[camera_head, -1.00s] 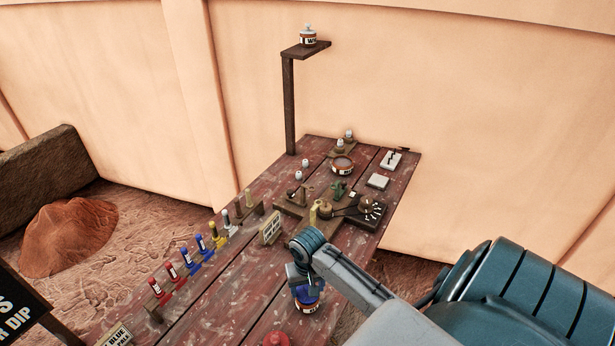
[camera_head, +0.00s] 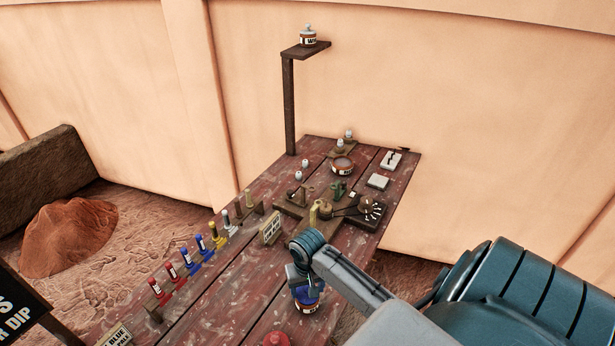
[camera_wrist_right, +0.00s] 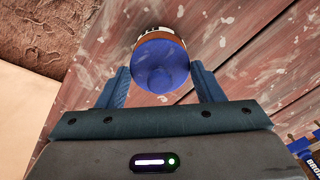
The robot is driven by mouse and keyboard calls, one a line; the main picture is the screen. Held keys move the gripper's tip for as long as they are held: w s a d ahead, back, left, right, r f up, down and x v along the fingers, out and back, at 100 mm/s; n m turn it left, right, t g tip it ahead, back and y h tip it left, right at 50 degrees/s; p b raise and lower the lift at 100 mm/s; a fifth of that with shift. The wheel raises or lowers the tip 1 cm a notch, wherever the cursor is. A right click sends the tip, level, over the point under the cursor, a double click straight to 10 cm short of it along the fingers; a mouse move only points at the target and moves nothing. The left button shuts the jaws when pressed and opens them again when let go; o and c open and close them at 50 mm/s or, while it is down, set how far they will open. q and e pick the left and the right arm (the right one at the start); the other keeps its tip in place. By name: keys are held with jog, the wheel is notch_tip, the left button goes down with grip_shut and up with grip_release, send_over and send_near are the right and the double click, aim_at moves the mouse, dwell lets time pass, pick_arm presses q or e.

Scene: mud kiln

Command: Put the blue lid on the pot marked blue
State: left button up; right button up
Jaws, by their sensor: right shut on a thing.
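My right gripper (camera_head: 303,284) points down over the near part of the table. Its two fingers (camera_wrist_right: 160,80) stand on either side of the blue lid and are shut on it. The blue lid (camera_wrist_right: 160,62) is round with a small knob. A brown-orange pot (camera_wrist_right: 153,33) with a white label shows just beyond the lid in the wrist view. The pot also shows below the gripper in the head view (camera_head: 306,307). The lid covers most of the pot's top, and I cannot tell whether it is seated or slightly above. The pot's mark is unreadable. My left gripper is out of view.
A red object (camera_head: 275,339) is at the bottom edge. Boards with small tools (camera_head: 330,205) lie behind the gripper. A post shelf (camera_head: 305,50) holds a lidded pot.

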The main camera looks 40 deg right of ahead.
jog(key=shift+f, duration=0.5)
dwell(0.8)
jog(key=o, duration=1)
jog(key=shift+o, duration=0.6)
jog(key=shift+o, duration=1.1)
jog(key=shift+r, duration=0.1)
jog(key=shift+r, duration=3.65)
